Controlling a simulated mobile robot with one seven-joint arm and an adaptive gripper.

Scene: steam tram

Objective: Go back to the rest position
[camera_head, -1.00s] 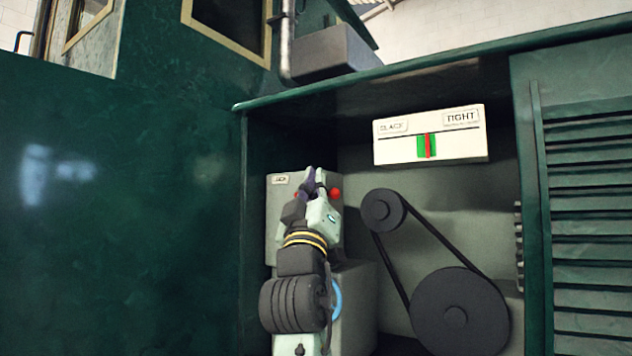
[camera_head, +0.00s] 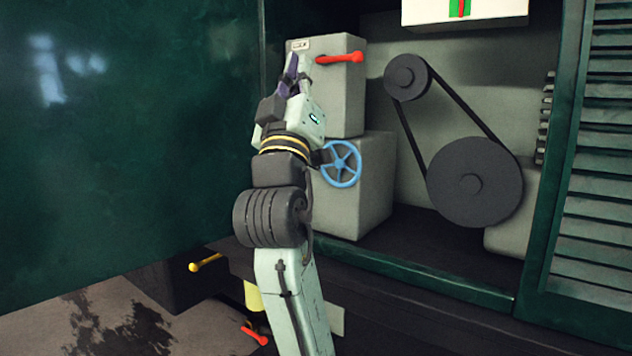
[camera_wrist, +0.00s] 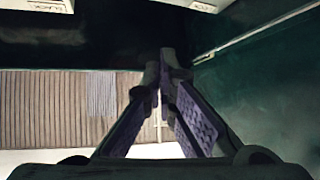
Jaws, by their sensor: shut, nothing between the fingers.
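My gripper (camera_head: 299,75) is shut and empty. In the head view it points up, in front of the upper grey box (camera_head: 342,95) inside the open green compartment. A red lever (camera_head: 342,58) sticks out from that box, just right of my fingertips. I cannot tell from this view whether the fingers touch the box. In the wrist view my closed purple-padded fingers (camera_wrist: 165,75) meet at their tips, with nothing between them.
A blue handwheel (camera_head: 342,164) sits on the lower grey box, close right of my wrist. A belt joins a small pulley (camera_head: 407,77) and a large pulley (camera_head: 474,182). A yellow lever (camera_head: 206,262) and a red lever (camera_head: 255,334) are low down. A louvred panel (camera_head: 595,190) stands right.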

